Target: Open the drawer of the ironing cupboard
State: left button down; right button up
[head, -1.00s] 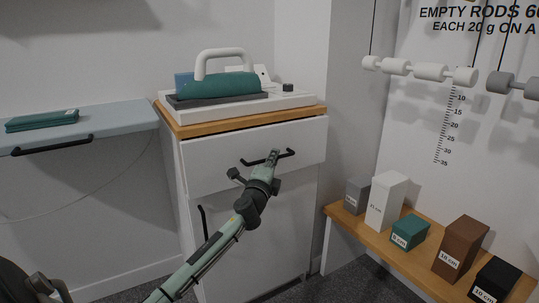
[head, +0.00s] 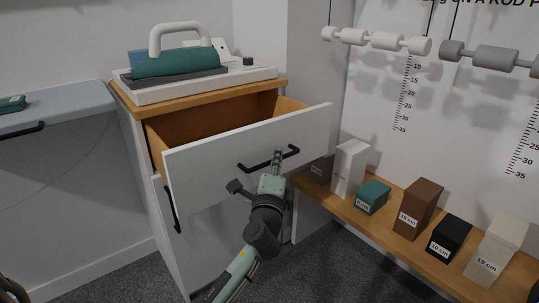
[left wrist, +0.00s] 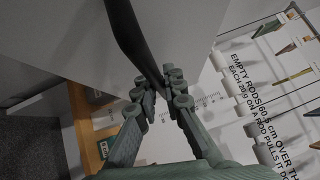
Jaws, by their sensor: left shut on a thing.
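The ironing cupboard (head: 152,220) is white with a wooden top. Its drawer (head: 215,165) is pulled well out, and the wooden inside shows behind the white front. A black bar handle (head: 258,166) is on the drawer front. My left gripper (head: 277,160) is at the right part of this handle and shut on it. In the left wrist view the dark handle (left wrist: 135,40) runs down between the fingers of the gripper (left wrist: 160,95). My right gripper is not in view.
A teal iron (head: 180,62) stands on a white tray on the cupboard top. A wooden bench (head: 385,229) with several labelled blocks runs along the right. A pale blue board (head: 60,105) is at the left. Carpet (head: 110,275) shows in front.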

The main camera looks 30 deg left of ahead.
pick_arm(q)
jog(key=shift+d, duration=0.15)
jog(key=c, duration=1.9)
grip_release()
jog(key=shift+s, duration=0.2)
jog(key=v, duration=1.1)
jog(key=shift+s+d, duration=0.15)
jog(key=shift+s, duration=0.2)
